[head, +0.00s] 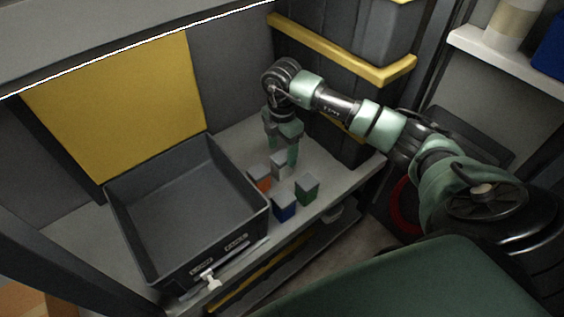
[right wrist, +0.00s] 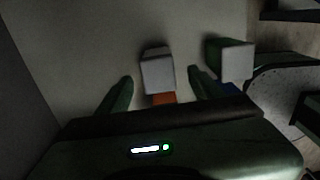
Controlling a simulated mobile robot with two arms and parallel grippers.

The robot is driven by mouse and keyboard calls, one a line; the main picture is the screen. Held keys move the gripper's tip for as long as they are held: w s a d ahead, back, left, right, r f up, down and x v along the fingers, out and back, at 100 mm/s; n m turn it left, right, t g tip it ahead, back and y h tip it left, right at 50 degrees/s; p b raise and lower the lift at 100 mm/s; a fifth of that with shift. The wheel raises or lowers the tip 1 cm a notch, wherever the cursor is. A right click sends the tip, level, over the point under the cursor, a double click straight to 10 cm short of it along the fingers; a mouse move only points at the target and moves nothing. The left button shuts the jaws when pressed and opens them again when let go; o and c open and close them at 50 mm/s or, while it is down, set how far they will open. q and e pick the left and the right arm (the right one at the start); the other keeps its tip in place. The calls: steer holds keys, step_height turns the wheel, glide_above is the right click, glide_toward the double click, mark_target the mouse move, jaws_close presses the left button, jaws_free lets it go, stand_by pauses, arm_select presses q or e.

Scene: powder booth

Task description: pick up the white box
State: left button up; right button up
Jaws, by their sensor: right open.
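The white box (head: 280,163) stands on the grey bench in the head view, at the back of a small cluster of boxes. In the right wrist view the white box (right wrist: 157,72) shows between the two green fingers, with clear gaps at its sides. My right gripper (head: 282,150) points down just above and behind it, open and empty. I cannot tell how far the fingertips are above the bench. My left gripper is not in view.
An orange box (head: 260,178), a blue box (head: 284,208) and a green box (head: 306,190) stand close by. A large dark, empty-looking tray (head: 125,228) is to their left. A dark column with a yellow rail (head: 340,62) rises behind.

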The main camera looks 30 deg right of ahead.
mark_target(282, 156)
step_height(282, 156, down, 4)
steer(key=shift+w+f+b, duration=0.1)
steer(key=shift+f+b, duration=0.1)
steer(key=shift+b, duration=0.25)
jaws_close()
